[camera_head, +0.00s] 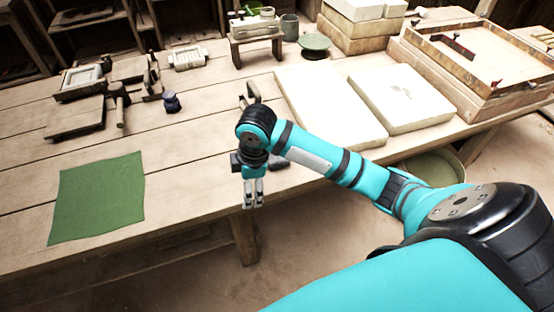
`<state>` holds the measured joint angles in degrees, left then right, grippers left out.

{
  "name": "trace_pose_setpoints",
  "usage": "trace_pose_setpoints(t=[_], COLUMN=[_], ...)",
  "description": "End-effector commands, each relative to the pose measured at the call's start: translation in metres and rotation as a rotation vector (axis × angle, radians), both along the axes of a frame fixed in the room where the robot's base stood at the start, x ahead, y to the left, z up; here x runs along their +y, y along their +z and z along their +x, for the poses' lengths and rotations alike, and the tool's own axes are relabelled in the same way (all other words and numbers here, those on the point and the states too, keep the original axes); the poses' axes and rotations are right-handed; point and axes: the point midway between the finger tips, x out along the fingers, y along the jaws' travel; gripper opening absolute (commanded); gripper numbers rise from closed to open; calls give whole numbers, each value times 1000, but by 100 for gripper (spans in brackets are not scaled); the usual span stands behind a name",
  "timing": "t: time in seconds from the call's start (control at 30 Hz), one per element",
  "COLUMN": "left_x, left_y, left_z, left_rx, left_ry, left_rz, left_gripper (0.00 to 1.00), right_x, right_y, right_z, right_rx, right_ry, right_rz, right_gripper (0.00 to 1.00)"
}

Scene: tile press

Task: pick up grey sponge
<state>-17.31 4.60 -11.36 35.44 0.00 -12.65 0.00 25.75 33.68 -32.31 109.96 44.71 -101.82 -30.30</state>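I cannot make out the grey sponge for certain. A small dark grey thing (280,163) shows near the table's front edge, partly hidden behind my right arm; I cannot tell whether it is the sponge or part of my arm. My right gripper (253,205) points down at the table's front edge, just left of that thing. Its two fingers show close to each other with nothing seen between them; how far they are open is unclear. My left gripper is not in view.
A green cloth (97,198) lies at the left of the wooden table (190,185). Two pale slabs (330,105) (402,96) lie right of centre. Wooden tools (118,100) and a dark knob (171,102) stand at the back left. A framed tray (480,65) is at right.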

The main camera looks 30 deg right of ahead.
Motion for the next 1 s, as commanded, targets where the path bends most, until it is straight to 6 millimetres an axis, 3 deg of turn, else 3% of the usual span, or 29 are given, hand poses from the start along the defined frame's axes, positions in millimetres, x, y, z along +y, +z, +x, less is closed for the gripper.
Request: trace_pose_setpoints(t=[0.03,0.2,0.33,0.47,0.57,1.0], left_x=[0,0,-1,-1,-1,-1], left_y=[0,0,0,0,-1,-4], left_z=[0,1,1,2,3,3], left_rx=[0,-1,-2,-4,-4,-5], left_ry=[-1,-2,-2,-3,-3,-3], left_rz=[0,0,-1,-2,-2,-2], left_gripper=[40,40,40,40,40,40], right_x=[-15,-67,-103,-120,-124,-123], right_y=[14,67,108,128,124,33], right_z=[14,49,62,66,66,65], right_rx=[1,49,82,100,107,107], right_ry=[26,112,146,158,163,164], right_rz=[-29,-100,-118,-116,-113,-112], right_gripper=[75,75,75,75,75,75])
